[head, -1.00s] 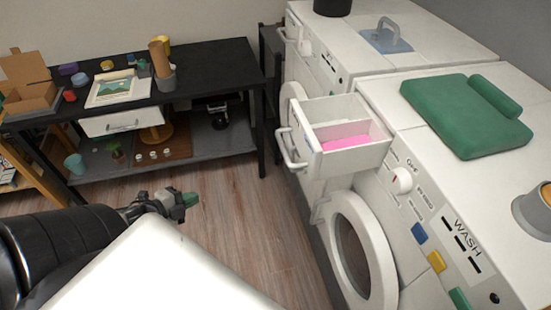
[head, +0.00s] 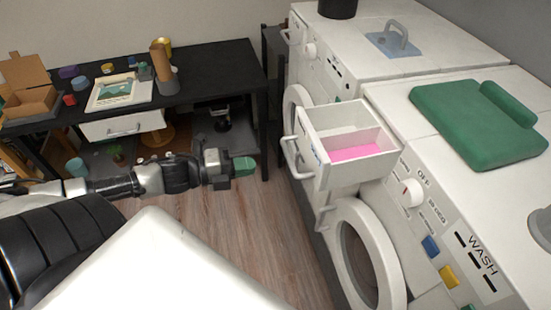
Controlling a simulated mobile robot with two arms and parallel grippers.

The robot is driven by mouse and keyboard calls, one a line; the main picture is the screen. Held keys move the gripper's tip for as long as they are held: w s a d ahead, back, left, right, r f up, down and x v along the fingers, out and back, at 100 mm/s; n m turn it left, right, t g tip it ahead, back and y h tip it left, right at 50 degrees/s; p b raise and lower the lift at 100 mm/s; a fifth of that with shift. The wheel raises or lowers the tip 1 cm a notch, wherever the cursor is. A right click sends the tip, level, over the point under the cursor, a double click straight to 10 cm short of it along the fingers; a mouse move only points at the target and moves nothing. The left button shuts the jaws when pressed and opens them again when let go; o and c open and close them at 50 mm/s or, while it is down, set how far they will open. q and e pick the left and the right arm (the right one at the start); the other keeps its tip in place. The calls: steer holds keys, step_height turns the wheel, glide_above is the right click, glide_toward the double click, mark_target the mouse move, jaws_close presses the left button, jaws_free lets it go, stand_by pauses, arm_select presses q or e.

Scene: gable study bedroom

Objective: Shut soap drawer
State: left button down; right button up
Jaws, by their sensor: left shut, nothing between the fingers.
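The soap drawer (head: 349,172) is pulled out of the front washing machine (head: 420,262). It is white, with a pink patch in its front compartment and a light handle (head: 291,158) on its left face. My left gripper (head: 245,166), with green fingertips, is shut and empty. In the picture it is to the left of the drawer handle, apart from it. My right gripper is not in view.
The round washer door (head: 367,255) below the drawer stands ajar. A green folded cushion (head: 470,125) lies on the machine top. A black table (head: 215,68) with several items stands at the back left. Wooden floor (head: 235,230) is clear between.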

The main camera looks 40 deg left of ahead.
arm_select(q)
steer(key=r+p+x, duration=0.1)
steer(key=x, duration=0.6)
steer(key=shift+r+p, duration=0.15)
steer(key=shift+p, duration=0.2)
steer(key=shift+w+d, duration=0.15)
